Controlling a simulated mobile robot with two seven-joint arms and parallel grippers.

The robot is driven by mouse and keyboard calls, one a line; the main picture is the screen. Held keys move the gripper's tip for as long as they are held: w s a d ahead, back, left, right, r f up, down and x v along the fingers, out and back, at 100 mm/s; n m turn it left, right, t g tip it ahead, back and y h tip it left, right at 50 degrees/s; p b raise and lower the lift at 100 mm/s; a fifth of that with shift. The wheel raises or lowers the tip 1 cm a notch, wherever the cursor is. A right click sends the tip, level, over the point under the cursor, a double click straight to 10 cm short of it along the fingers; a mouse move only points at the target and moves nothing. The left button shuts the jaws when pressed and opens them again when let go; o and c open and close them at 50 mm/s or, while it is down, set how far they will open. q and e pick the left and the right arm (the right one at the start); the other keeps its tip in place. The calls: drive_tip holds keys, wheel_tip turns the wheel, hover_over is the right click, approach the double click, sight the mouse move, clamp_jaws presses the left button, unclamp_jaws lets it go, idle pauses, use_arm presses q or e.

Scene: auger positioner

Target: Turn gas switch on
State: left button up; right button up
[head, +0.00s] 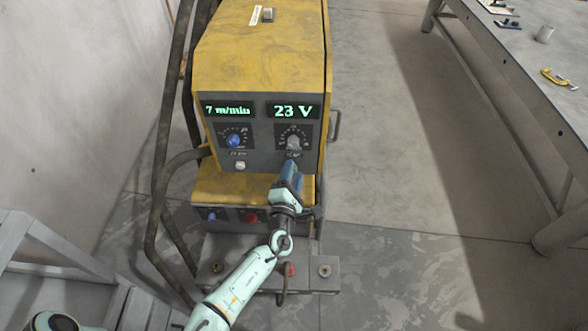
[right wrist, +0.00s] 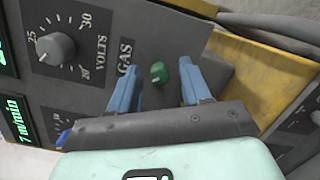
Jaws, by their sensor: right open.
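A yellow and grey welding machine (head: 262,60) stands in front of me. In the right wrist view a small green gas switch (right wrist: 158,73) sticks out of the grey panel beside the word GAS. My right gripper (right wrist: 158,68) is open, its two blue fingers on either side of the switch with a gap to each. Whether the fingertips reach past the switch is hard to tell. In the head view my right gripper (head: 290,168) is at the panel's lower right and hides the switch. My left gripper is not in view.
The grey volts knob (right wrist: 57,47) is close to the switch, beside the fingers. A blue knob (head: 234,141) and a white button (head: 240,165) are left on the panel. Thick cables (head: 160,150) hang at the left. A table (head: 500,55) stands at the right, with free floor between.

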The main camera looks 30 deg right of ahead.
clamp_jaws()
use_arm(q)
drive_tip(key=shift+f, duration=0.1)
use_arm(e)
drive_tip(key=shift+m, duration=0.4)
drive_tip(key=m+y+b, duration=0.1)
drive_tip(key=m, duration=0.5)
drive_tip(key=m+y, duration=0.1)
drive_tip(key=m, duration=0.4)
drive_tip(key=shift+m+b, duration=0.4)
use_arm(q)
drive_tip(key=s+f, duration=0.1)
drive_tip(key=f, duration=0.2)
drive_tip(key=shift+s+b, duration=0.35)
drive_tip(key=shift+b, duration=0.05)
use_arm(e)
drive_tip(key=m+y, duration=0.1)
drive_tip(key=m, duration=0.2)
drive_tip(key=shift+r, duration=0.1)
drive_tip(key=shift+m, duration=0.4)
